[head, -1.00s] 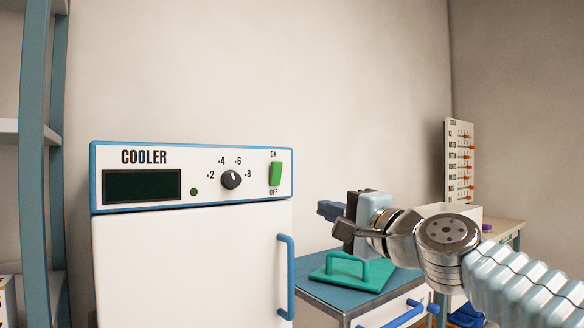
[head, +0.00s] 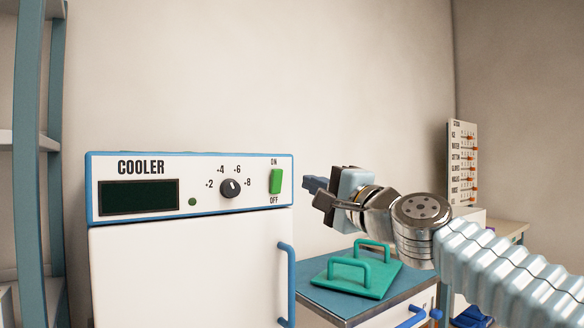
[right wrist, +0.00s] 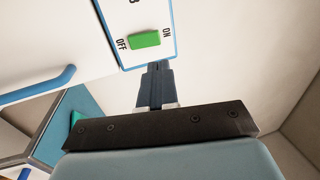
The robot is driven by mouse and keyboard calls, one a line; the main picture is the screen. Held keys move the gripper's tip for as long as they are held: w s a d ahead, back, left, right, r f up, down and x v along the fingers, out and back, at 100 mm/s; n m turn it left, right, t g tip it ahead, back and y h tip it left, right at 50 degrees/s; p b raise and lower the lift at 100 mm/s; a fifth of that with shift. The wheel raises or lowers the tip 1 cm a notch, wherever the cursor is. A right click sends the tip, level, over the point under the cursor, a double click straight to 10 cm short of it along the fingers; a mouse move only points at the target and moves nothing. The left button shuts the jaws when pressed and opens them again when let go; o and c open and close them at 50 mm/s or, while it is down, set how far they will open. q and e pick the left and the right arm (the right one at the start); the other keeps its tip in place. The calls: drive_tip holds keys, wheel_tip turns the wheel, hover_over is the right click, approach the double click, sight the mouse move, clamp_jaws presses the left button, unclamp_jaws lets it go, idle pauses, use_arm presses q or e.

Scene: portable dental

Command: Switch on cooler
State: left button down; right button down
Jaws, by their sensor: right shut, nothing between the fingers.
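The white cooler (head: 185,265) with blue trim stands at the left of the head view. Its panel holds a dark display (head: 138,197), a small dark green lamp (head: 192,202), a black dial (head: 230,188) and a green switch (head: 276,181) between ON above and OFF below. My right gripper (head: 310,184) is shut and empty, to the right of the panel at about switch height. In the right wrist view the gripper (right wrist: 156,68) points toward the panel's edge, with the green switch (right wrist: 145,40) just beyond its fingertips, apart from it as far as I can tell. My left gripper is out of view.
A blue vertical handle (head: 287,285) sticks out from the cooler door. A cabinet (head: 335,303) with a teal tray (head: 355,278) stands right of the cooler, below my right arm. A shelf rack (head: 40,180) is at far left. A label board (head: 462,165) stands behind.

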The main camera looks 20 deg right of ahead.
sight(283, 171)
drive_tip(key=p+x, duration=0.2)
drive_tip(key=x, duration=0.5)
drive_tip(key=shift+w+a+p, duration=0.1)
drive_tip(key=shift+w+p, duration=0.1)
drive_tip(key=shift+p, duration=0.1)
